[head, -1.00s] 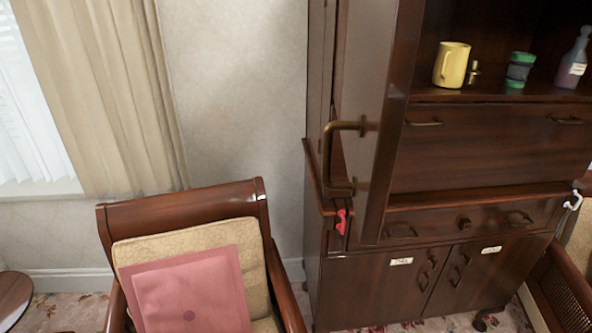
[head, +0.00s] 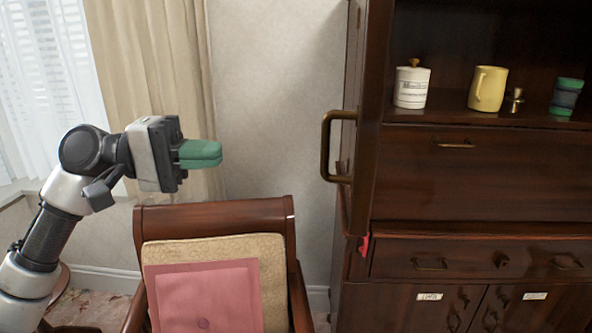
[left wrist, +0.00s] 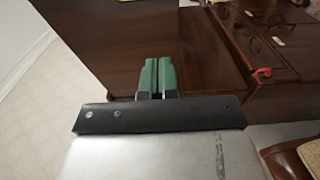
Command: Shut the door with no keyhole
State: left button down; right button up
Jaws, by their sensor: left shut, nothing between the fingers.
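In the head view an open dark wooden door (head: 374,110) of the upper cabinet stands out toward me, nearly edge-on. A brass bar handle (head: 326,147) sticks out from its left face. I see no keyhole on the part of the door that shows. My left gripper (head: 220,153) has green fingers, is shut and empty, and hangs in the air left of the handle, apart from it. In the left wrist view the green fingertips (left wrist: 155,66) are together, with dark wood panels beyond them. My right gripper is not in view.
A wooden armchair (head: 215,212) with a pink cushion (head: 205,296) stands below my left gripper. The open shelf holds a white canister (head: 411,87), a yellow mug (head: 488,89) and a green-and-dark container (head: 566,97). A red object (head: 364,245) hangs by the drawer.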

pick_arm(q)
jog(key=s+d+p, duration=0.2)
jog(key=d+p, duration=0.4)
jog(key=d, duration=0.6)
jog(key=shift+d, duration=0.35)
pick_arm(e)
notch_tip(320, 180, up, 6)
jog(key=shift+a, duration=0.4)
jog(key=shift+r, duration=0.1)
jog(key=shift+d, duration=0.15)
